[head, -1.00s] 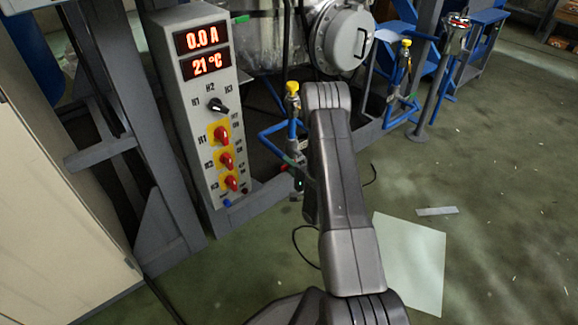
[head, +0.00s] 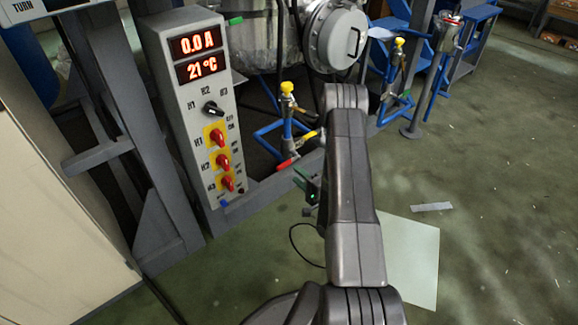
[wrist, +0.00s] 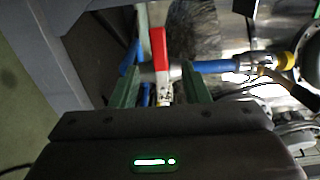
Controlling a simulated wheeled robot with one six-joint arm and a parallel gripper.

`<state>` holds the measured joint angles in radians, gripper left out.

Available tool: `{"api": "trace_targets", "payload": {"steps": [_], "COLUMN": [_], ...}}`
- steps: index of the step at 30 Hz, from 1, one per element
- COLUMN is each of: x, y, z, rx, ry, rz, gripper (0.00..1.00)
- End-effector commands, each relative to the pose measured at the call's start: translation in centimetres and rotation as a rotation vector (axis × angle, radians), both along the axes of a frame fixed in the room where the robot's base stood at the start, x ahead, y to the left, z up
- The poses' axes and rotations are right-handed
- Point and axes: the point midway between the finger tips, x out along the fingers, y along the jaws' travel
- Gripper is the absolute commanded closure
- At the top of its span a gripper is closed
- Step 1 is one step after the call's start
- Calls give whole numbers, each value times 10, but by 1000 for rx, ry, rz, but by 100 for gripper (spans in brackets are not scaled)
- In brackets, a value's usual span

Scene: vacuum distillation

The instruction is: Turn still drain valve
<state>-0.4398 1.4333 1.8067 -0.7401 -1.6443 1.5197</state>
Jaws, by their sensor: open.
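A valve with a red lever (head: 287,163) sits low on the blue pipework under the still, in the middle of the head view. In the wrist view the red lever (wrist: 158,48) stands nearly upright, its pale lower end showing between my green fingers. My gripper (wrist: 161,85) is open, with one finger on each side of the lever in the picture; I see no contact. In the head view my gripper (head: 308,186) is partly hidden by my arm, just below and right of the red lever. The valve body is mostly hidden.
The control panel (head: 197,105) stands left of the valve. A yellow-capped upright pipe (head: 288,105) and a yellow lever (head: 307,136) are close above the red one. The steel still (head: 335,38) is behind. Green floor on the right is open, with a pale sheet (head: 412,255).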

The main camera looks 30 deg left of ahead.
Motion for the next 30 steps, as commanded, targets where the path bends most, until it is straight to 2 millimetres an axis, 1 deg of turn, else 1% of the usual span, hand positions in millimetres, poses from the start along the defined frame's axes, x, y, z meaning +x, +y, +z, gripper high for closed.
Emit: {"api": "trace_targets", "payload": {"steps": [1,3,6,10,15,30], "x": [-4,-9,-15,-20,-22,-22], "y": [-13,-25,-38,-49,-54,-52], "z": [1,1,1,0,0,0], "rx": [-2,-1,-1,-1,0,0], "ry": [6,6,4,3,1,0], "rz": [-4,-4,-3,-2,0,1], "gripper": [58,58,58,58,58,58]}}
